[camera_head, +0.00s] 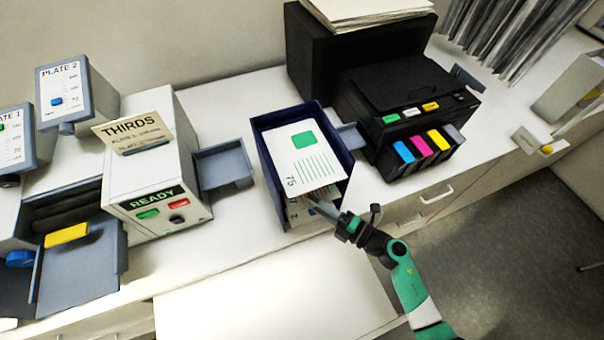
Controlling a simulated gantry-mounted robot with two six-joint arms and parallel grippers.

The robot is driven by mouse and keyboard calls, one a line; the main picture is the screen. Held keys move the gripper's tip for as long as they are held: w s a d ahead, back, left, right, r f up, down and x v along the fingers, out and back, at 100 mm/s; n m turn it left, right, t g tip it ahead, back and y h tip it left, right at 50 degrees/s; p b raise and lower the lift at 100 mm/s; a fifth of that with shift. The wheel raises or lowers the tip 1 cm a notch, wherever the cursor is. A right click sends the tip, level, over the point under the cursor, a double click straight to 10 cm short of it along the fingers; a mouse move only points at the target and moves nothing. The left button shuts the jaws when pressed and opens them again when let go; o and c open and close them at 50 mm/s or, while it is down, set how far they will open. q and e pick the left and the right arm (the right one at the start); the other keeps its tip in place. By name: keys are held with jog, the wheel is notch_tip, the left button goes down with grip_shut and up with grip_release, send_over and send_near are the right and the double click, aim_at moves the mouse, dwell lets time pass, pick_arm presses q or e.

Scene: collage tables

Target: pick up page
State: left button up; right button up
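A white page (304,158) with a green square, green lines and the number 75 sits tilted in a dark blue tray (347,158). More printed paper (300,212) shows below its lower edge, inside the tray. My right gripper (318,203) reaches in over the tray's front, at the page's lower edge. Its fingertips are small and partly lost against the papers. I cannot tell whether they are shut on the page. My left gripper is not in view.
A black printer (405,88) with coloured cartridges stands right of the tray. A folding machine (150,175) marked READY, with a grey side tray (223,167), stands left. Two plate units (75,95) are further left. A white lower surface (270,290) in front is clear.

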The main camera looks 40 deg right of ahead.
grip_shut()
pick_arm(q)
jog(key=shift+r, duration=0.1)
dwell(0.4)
